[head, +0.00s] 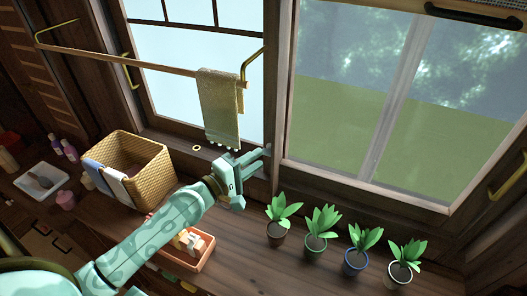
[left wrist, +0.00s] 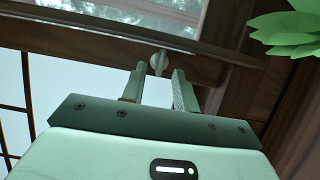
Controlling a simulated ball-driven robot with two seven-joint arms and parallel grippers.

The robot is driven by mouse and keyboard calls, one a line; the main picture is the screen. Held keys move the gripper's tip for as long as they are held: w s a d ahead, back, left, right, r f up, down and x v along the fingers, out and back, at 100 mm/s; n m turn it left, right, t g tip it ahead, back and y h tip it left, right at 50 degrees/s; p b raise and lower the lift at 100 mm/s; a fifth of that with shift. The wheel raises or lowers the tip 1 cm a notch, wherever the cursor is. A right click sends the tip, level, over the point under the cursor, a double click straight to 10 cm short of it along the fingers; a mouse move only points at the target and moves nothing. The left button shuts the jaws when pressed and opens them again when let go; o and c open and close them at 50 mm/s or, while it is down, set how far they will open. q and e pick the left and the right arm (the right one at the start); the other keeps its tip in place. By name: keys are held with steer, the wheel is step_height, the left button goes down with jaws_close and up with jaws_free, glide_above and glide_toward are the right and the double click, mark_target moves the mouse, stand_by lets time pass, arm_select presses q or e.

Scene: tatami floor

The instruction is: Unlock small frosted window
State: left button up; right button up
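The small frosted window (head: 190,75) has pale blue panes in a dark wood frame, at the upper left of the head view. Its pale pane also shows at the left of the left wrist view (left wrist: 70,75). My left gripper (head: 268,158) is at the lower right corner of this window, by the post between the two windows. In the left wrist view its two fingers (left wrist: 157,82) are apart. A small round metal knob (left wrist: 158,62) on the wood frame shows just beyond and between the fingertips; contact cannot be told. The knob is hidden in the head view. My right gripper is out of view.
A towel (head: 219,108) hangs on a rail (head: 130,63) before the small window. A wicker basket (head: 145,165) and an orange tray (head: 203,250) stand left on the counter. Several potted plants (head: 320,225) stand right of my arm, below a large window (head: 340,100).

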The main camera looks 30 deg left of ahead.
mark_target(266, 154)
arm_select(q)
steer(key=shift+x, duration=1.9)
jaws_close()
steer(key=m+g+y+p, duration=0.1)
steer(key=m+p, duration=0.2)
steer(key=p, duration=0.4)
steer(key=m+g+y+p, duration=0.1)
steer(key=m+p, duration=0.2)
steer(key=p, duration=0.4)
steer(key=r+m+g+y+p, duration=0.1)
steer(key=m+y+p, duration=0.1)
steer(key=p, duration=0.4)
steer(key=shift+d+m+p, duration=0.25)
steer(key=shift+m+p, duration=0.15)
steer(key=shift+m, duration=0.5)
steer(key=shift+d+f+m+y+p, duration=0.1)
steer(key=shift+f+m+y+p, duration=0.1)
steer(key=shift+m+y+p, duration=0.55)
steer(key=shift+f+m+g+y+p, duration=0.1)
steer(key=shift+m+g+y+p, duration=0.2)
steer(key=shift+m+y+p, duration=0.55)
steer(key=shift+m, duration=0.3)
